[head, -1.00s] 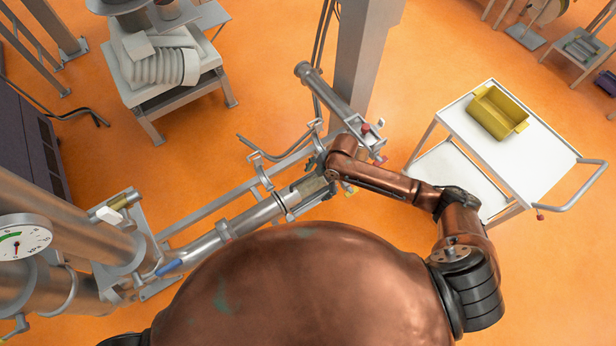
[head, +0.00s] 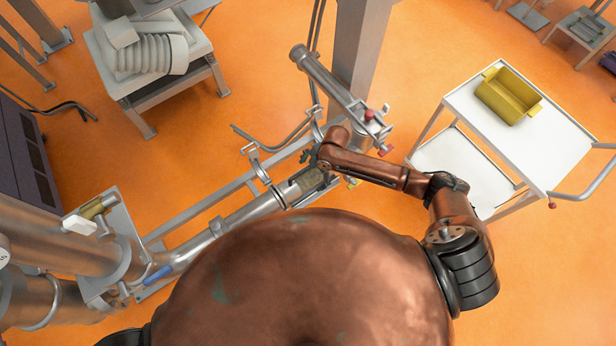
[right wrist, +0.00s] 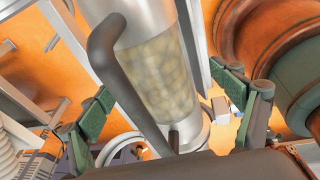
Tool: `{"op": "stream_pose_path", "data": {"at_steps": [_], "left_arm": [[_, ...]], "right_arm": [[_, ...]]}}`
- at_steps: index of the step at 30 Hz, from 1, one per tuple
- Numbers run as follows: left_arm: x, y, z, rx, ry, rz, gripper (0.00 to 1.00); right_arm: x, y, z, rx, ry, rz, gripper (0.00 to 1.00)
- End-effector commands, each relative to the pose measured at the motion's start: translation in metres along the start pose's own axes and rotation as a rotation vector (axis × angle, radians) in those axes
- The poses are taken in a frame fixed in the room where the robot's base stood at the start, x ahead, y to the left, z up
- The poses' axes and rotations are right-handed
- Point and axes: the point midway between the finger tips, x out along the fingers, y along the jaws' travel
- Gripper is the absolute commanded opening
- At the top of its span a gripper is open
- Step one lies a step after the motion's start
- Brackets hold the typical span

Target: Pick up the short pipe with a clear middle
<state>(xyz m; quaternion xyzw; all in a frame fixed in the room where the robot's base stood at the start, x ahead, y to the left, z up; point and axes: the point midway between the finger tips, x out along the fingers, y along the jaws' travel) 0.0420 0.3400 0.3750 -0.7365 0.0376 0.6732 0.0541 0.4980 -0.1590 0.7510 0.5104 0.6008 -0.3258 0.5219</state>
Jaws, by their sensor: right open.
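The short pipe with a clear middle (head: 309,181) lies in line with the long metal pipe, partly hidden by my own body. In the right wrist view its yellowish see-through section (right wrist: 160,75) sits between metal ends, with a dark bent bar in front of it. My right gripper (head: 312,160) is over the far side of this pipe. In the right wrist view its green-padded fingers (right wrist: 172,106) are spread wide, one on each side of the pipe, with gaps and nothing gripped. My left gripper is not in view.
A long metal pipe (head: 245,212) on a grey frame runs to large cylinders at the left. A post and an angled pipe (head: 322,76) stand just beyond the gripper. A white cart (head: 545,152) with a yellow bin (head: 508,97) is at the right. Orange floor is open between.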

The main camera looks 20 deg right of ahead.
Motion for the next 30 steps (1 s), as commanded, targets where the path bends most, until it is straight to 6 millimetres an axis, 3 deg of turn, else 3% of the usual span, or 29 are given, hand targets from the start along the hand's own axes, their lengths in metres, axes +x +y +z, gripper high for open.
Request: {"op": "stream_pose_path", "data": {"at_steps": [8,17,30], "left_arm": [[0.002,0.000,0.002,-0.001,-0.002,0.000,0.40],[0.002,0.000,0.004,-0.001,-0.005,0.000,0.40],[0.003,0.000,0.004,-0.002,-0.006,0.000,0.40]], "right_arm": [[0.039,0.003,0.001,-0.001,0.000,-0.002,0.86],[0.043,0.004,-0.001,-0.004,0.000,-0.001,0.86],[0.043,0.004,-0.001,-0.005,0.000,-0.002,0.55]]}}
